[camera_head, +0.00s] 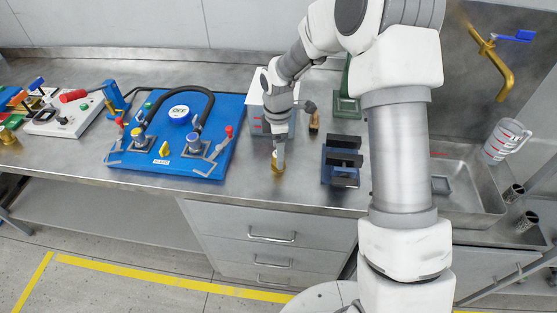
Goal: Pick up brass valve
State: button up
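A small brass-coloured piece (278,168), which looks like the brass valve, stands on the steel bench near its front edge, to the right of the blue board. My gripper (279,152) points straight down right above it, with the fingertips at its upper part. The fingers partly cover the piece, and I cannot tell whether they touch it or are closed around it. The piece appears to be on the bench top.
The blue pump board (226,150) lies to the left, and a dark blue vise-like block (341,166) stands to the right. A pale box (256,98) is behind my gripper. A sink (465,200) and brass tap (497,62) are at the right.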

notch_tip(320, 180, down, 4)
jog(key=shift+w+a+f, duration=0.1)
jog(key=shift+w, duration=0.05)
grip_shut()
dwell(0.5)
